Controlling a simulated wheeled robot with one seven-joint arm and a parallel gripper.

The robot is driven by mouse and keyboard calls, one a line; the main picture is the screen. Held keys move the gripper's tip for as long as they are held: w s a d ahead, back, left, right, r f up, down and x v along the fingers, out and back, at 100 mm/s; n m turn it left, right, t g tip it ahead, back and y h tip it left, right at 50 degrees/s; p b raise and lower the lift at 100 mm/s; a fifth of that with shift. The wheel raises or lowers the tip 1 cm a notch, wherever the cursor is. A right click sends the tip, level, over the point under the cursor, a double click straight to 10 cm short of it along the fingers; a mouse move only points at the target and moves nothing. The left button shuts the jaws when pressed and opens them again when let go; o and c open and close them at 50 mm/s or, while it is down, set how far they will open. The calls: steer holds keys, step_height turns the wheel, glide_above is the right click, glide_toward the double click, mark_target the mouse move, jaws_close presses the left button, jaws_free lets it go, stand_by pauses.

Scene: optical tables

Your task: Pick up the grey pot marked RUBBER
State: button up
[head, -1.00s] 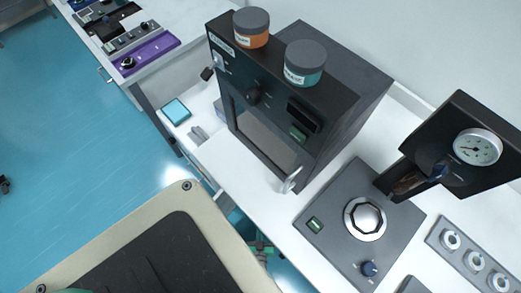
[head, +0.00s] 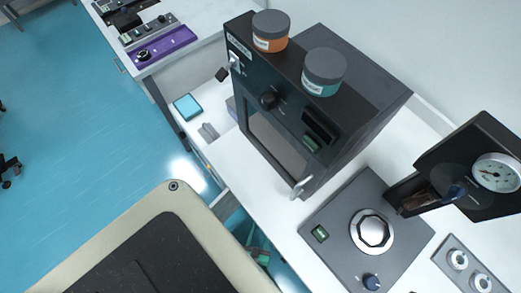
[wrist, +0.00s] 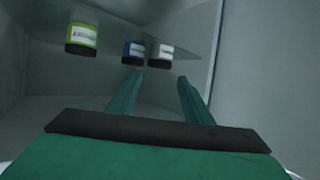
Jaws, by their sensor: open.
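In the wrist view, a grey pot (wrist: 160,51) with a pale label and dark end is beyond my gripper (wrist: 161,77). Its lettering is too small to read. A blue pot (wrist: 133,51) stands close on its left, and a yellow-green pot (wrist: 82,39) is further left. My green fingers are apart with nothing between them. The grey pot appears ahead of the gap, nearer the left fingertip. In the head view, only green parts of my arm's end show low beside the bench; the grey pot is not visible there.
A pale wall (wrist: 265,60) stands close on the right in the wrist view. In the head view, an orange pot (head: 269,40) and a teal pot (head: 322,80) stand on a dark oven-like box (head: 300,115). A grey press (head: 340,235) stands nearby on the white bench.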

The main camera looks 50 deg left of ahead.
steer(key=shift+x, duration=5.55)
steer(key=shift+d, duration=0.15)
steer(key=shift+c, duration=0.7)
steer(key=c, duration=0.7)
steer(key=shift+r, duration=0.25)
